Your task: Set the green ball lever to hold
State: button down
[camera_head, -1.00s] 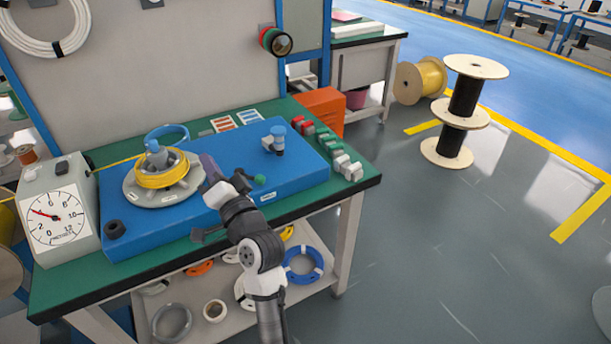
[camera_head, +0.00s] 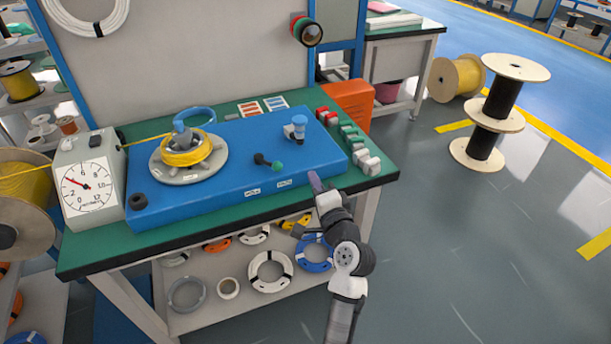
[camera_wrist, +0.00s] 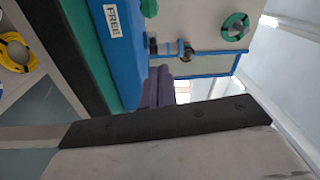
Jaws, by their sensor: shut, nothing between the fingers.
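The green ball lever (camera_head: 268,162) is on the top of the blue machine box (camera_head: 215,185), right of the cable capstan. Its black arm points right and a little toward the front, with the green ball at its end. Two white labels are on the box's front edge, and the ball is nearer the right one (camera_head: 284,183). In the wrist view a label reading FREE (camera_wrist: 112,20) shows beside the green ball (camera_wrist: 149,8). My gripper (camera_head: 316,182) is shut and empty, near the box's front right corner, apart from the lever. Its purple fingers (camera_wrist: 158,88) show in the wrist view.
Red, green and white blocks (camera_head: 355,145) line the right bench edge. The capstan with yellow cable (camera_head: 188,150) and a dial gauge (camera_head: 88,187) are to the left. Open floor lies right of the bench.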

aim_at(302, 169)
jog(key=p+x, duration=0.2)
jog(key=x, duration=0.6)
jog(key=shift+w+a+r, duration=0.1)
jog(key=shift+w+r, duration=0.05)
jog(key=shift+w, duration=0.05)
jog(key=shift+s+a+f+p, duration=0.2)
jog(key=shift+s+a+p, duration=0.15)
jog(key=shift+a, duration=0.25)
jog(key=shift+s+a+f+p, duration=0.15)
jog(key=shift+s+a+p, duration=0.2)
jog(key=shift+a, duration=0.3)
jog(key=shift+s+a+f, duration=0.2)
jog(key=shift+s+a, duration=0.15)
jog(key=shift+s+r, duration=0.1)
jog(key=shift+a+h+p, duration=0.15)
jog(key=shift+h+p, duration=0.2)
jog(key=shift+h, duration=0.15)
